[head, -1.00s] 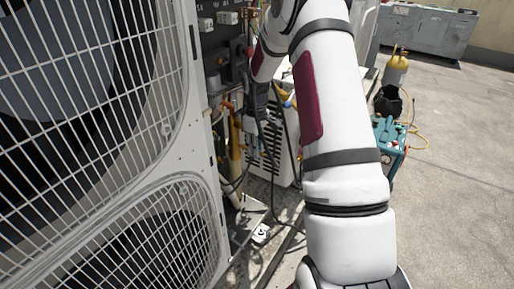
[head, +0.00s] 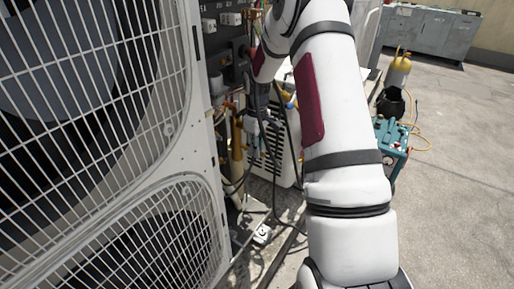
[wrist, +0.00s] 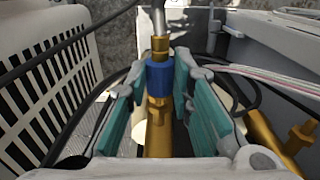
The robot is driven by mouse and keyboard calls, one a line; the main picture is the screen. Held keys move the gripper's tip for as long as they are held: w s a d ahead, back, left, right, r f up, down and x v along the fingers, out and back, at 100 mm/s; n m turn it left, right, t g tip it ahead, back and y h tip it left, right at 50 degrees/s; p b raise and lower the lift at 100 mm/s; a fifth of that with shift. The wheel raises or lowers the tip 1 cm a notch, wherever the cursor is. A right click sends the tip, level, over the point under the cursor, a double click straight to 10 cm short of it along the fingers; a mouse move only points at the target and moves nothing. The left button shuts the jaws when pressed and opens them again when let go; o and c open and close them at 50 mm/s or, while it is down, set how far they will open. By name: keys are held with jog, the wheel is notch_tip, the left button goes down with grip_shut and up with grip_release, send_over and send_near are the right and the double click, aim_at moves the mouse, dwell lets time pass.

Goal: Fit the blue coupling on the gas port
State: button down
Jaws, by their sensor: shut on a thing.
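The blue coupling (wrist: 159,80) is between my gripper's (wrist: 160,76) teal-padded fingers in the wrist view, and the gripper is shut on it. A brass pipe with a stub (wrist: 158,118), apparently the gas port, lies just below the coupling in the picture. I cannot tell whether the coupling is seated on it or only in front of it. In the head view my gripper (head: 251,128) is small beside the brass pipework (head: 237,143), and the coupling cannot be made out.
The large condenser with white grilles (head: 90,130) stands close on the left. A white louvred unit (head: 285,150) is behind the pipework. Dark cables hang around the gripper. A second brass pipe (wrist: 270,140) is at right.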

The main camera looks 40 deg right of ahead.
jog(key=shift+w+a, duration=0.15)
jog(key=shift+w, duration=0.3)
dwell(0.6)
jog(key=c, duration=1.3)
grip_release()
jog(key=shift+s+d+p, duration=0.35)
jog(key=shift+s+d, duration=0.05)
jog(key=shift+s, duration=0.8)
jog(key=shift+s+d+p, duration=0.35)
jog(key=shift+s+d, duration=0.1)
jog(key=shift+s, duration=0.75)
jog(key=shift+s+d+p, duration=0.35)
jog(key=shift+s+d, duration=0.05)
jog(key=shift+s, duration=0.8)
jog(key=shift+r, duration=0.1)
